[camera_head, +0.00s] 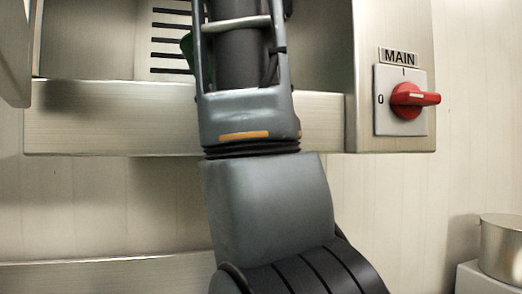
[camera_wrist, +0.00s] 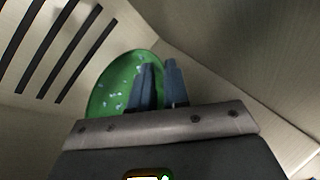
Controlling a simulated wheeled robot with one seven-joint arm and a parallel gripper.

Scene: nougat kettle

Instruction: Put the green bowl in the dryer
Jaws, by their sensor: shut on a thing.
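The green bowl (camera_wrist: 113,86) shows in the wrist view, tilted up, with pale specks on its surface. My gripper (camera_wrist: 160,72) is shut on the bowl near its right edge, and its fingers cover part of it. In the head view only a sliver of the bowl (camera_head: 187,46) shows at the left of my arm, which hides my gripper. The dryer (camera_head: 105,124) is a metal box with an open front and dark slots in its back wall. My forearm reaches into its opening, and the bowl is among its inner walls.
A red rotary switch (camera_head: 408,97) under a MAIN label sits on the right of the metal front. A metal panel edge (camera_head: 15,55) stands at the left of the opening. A metal pot (camera_head: 501,247) stands at the lower right.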

